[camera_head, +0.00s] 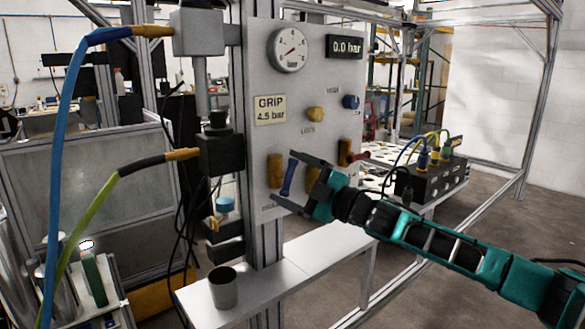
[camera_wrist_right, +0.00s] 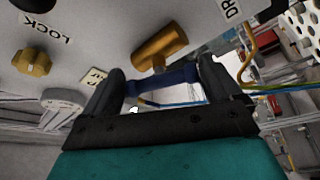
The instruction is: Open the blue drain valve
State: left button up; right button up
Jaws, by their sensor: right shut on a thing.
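The blue drain valve has a brass body (camera_head: 275,170) on the lower left of the grey panel (camera_head: 300,85). Its blue lever (camera_head: 288,176) stands nearly upright, leaning slightly, in the head view. My right gripper (camera_head: 288,180) is shut on this lever, one finger near its top and one near its bottom. In the right wrist view the blue lever (camera_wrist_right: 165,79) spans between the two fingers, just below the brass body (camera_wrist_right: 160,47). A partly hidden label starting with "DR" shows at the top there. My left gripper is not in view.
The panel also carries a red-handled valve (camera_head: 358,157), a yellow lock knob (camera_head: 314,114), a blue knob (camera_head: 351,101), a gauge (camera_head: 289,49) and a display (camera_head: 345,46) reading 0.0 bar. A metal cup (camera_head: 222,288) stands on the shelf (camera_head: 315,252) below. Hoses hang at left.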

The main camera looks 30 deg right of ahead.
jog(key=n+g+p, duration=0.1)
jog(key=n+p, duration=0.1)
jog(key=shift+r+n, duration=0.1)
jog(key=shift+n, duration=0.2)
jog(key=shift+n+g+p, duration=0.4)
jog(key=shift+n+p, duration=0.35)
jog(key=shift+n, duration=0.15)
jog(key=shift+f, duration=0.2)
jog(key=o, duration=0.7)
